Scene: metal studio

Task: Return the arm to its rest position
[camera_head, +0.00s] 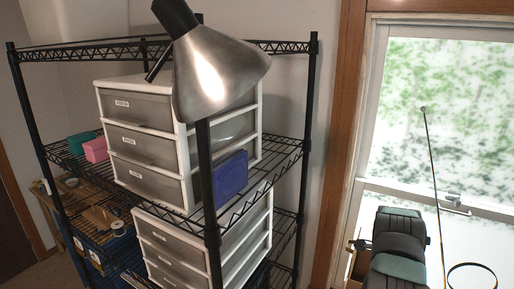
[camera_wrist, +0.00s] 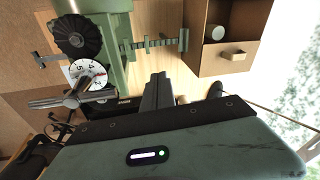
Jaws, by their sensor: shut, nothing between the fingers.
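My gripper (camera_wrist: 158,90) shows in the wrist view as two dark fingers close together, pointing up the picture. They are shut with nothing between them. The teal-grey body of my gripper, with a small lit display, fills the bottom of that view. In the head view, teal and black parts of my arm (camera_head: 399,240) stand at the lower right in front of the window. The fingers cannot be made out clearly there.
A green machine (camera_wrist: 117,40) with a numbered dial (camera_wrist: 87,75) stands beyond the fingers, beside an open brown box (camera_wrist: 243,55). In the head view, a metal lamp (camera_head: 215,70) hangs before a wire shelf (camera_head: 285,150) bearing drawer units (camera_head: 140,140) and a blue box (camera_head: 231,174).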

